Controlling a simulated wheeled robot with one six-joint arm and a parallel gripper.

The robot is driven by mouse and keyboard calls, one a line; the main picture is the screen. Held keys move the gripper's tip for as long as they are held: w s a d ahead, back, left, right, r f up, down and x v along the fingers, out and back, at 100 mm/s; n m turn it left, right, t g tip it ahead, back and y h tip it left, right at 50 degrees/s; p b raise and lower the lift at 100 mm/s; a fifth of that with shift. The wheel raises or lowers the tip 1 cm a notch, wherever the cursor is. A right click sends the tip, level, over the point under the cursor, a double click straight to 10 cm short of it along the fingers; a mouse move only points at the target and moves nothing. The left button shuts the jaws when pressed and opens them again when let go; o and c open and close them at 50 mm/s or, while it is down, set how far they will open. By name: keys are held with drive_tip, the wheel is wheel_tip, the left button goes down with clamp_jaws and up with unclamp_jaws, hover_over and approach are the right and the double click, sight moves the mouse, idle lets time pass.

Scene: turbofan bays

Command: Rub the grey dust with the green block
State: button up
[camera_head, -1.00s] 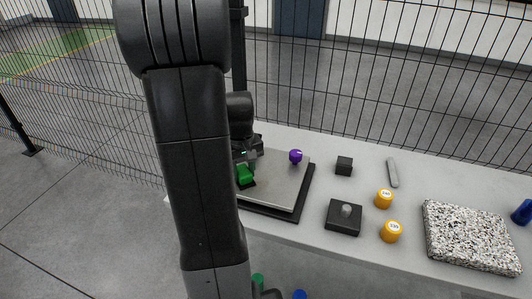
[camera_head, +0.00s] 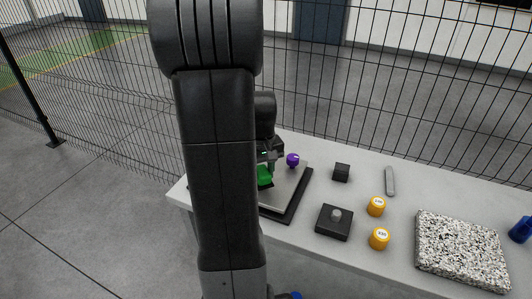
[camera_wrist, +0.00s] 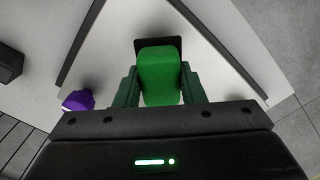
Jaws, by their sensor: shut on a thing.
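The green block (camera_head: 264,176) is between the fingers of my gripper (camera_head: 266,168), over the light grey plate (camera_head: 282,189) with its dark border. The wrist view also shows the green block (camera_wrist: 160,74) held between both fingers, with a black pad at its far end. I cannot tell whether the pad touches the plate. My gripper is shut on the block. No grey dust can be made out; my arm hides part of the plate in the head view. A purple knob (camera_head: 292,160) stands on the plate, close to the gripper; it also shows in the wrist view (camera_wrist: 78,100).
Right of the plate are a small black block (camera_head: 341,172), a black box with a grey peg (camera_head: 334,222), two yellow weights (camera_head: 376,206) and a grey bar (camera_head: 390,181). A speckled slab (camera_head: 462,250) and a blue object (camera_head: 522,229) lie further right. A wire fence runs behind.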

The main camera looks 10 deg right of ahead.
drive_tip(key=shift+r+p, duration=1.8)
drive_tip(key=shift+r, duration=0.85)
drive_tip(key=shift+d, duration=0.1)
